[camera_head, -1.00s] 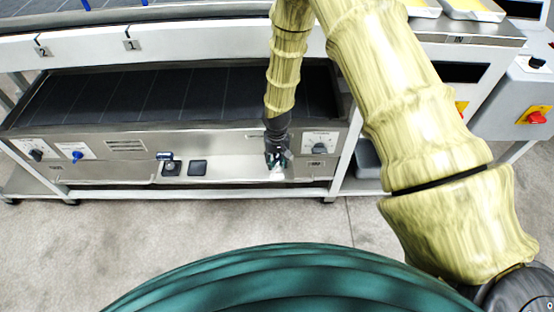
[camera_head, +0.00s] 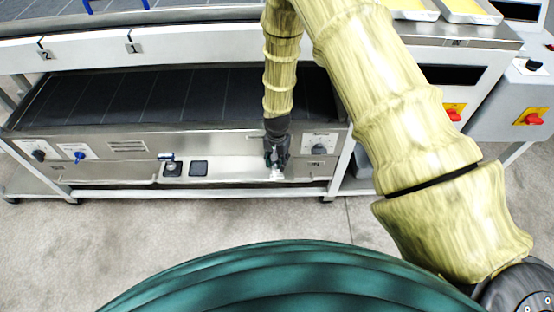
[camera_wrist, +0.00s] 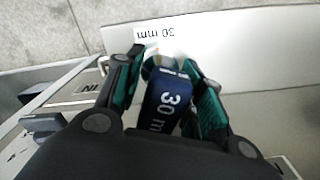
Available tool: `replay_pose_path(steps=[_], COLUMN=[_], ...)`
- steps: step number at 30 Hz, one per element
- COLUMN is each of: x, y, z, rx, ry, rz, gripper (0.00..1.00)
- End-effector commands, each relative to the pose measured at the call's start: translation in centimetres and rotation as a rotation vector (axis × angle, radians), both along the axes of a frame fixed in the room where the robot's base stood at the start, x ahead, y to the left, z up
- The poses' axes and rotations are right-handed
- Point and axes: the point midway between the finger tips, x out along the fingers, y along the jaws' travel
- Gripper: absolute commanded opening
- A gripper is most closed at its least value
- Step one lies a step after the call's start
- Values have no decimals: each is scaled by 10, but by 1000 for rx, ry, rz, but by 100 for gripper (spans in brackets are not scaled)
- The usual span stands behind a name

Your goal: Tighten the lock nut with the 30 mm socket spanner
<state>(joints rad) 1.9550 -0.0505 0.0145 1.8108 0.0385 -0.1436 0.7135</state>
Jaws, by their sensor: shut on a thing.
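My gripper (camera_head: 276,163) is low in front of the machine's lower panel, over the shelf. In the wrist view its two green-lined fingers (camera_wrist: 172,88) are shut on the 30 mm socket spanner (camera_wrist: 166,100). The spanner has a dark blue body marked "30 mm", and its far end lies between the fingertips. A "30 mm" label (camera_wrist: 154,33) is printed on the pale shelf just beyond. The fingers hide much of the spanner, and I cannot tell whether it touches the shelf. I cannot make out the lock nut.
A panel with a knob (camera_head: 319,149) is right of my gripper. Blue (camera_head: 79,156) and black (camera_head: 38,155) knobs are far left. The floor in front is clear.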

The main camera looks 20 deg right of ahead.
Motion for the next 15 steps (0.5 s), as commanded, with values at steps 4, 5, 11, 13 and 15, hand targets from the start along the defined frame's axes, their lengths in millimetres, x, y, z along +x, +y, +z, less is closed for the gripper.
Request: replay_pose_path(steps=[4,5,11,13,15], x=[0,0,0,0,0], y=[0,0,0,0,0], z=[0,0,2,2,2], rx=[1,1,0,0,0], ry=[-1,-1,0,0,0], rz=[-4,-4,-97,-174,-242], gripper=[8,8,8,8,8])
